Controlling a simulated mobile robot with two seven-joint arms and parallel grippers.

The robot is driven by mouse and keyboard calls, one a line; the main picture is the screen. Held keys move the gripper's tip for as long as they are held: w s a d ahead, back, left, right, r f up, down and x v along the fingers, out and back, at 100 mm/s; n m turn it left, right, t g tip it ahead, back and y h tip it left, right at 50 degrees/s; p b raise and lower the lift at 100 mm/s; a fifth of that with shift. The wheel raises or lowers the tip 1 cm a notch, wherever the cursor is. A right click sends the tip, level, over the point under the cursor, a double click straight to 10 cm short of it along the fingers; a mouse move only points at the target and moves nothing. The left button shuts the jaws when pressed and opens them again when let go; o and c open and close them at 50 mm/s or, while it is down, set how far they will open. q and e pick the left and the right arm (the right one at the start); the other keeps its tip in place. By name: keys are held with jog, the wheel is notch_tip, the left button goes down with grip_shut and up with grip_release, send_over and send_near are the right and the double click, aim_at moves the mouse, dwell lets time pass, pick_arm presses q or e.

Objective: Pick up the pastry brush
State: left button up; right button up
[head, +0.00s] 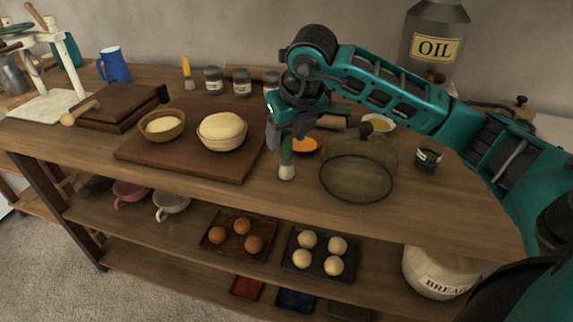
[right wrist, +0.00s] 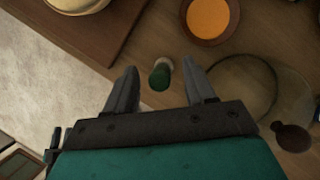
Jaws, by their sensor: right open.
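A brush with a green handle and pale bristles (head: 287,170) stands upright, bristles down, on the wooden counter near its front edge. My right gripper (head: 286,138) is above it, pointing down, with its fingers open around the upper handle. In the right wrist view the green handle (right wrist: 160,76) shows between the two open fingertips (right wrist: 161,70), with a gap on both sides. A second, yellow-handled brush (head: 187,72) stands at the back of the counter. My left gripper is not in view.
A glass dome (head: 357,180) stands close right of the brush, with an orange-filled bowl (head: 305,146) behind. A board (head: 140,150) with a dough bowl (head: 222,132) lies to the left. Jars (head: 213,80) line the back. The counter's front edge is near.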

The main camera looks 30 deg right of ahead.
jog(key=shift+x, duration=1.15)
grip_shut()
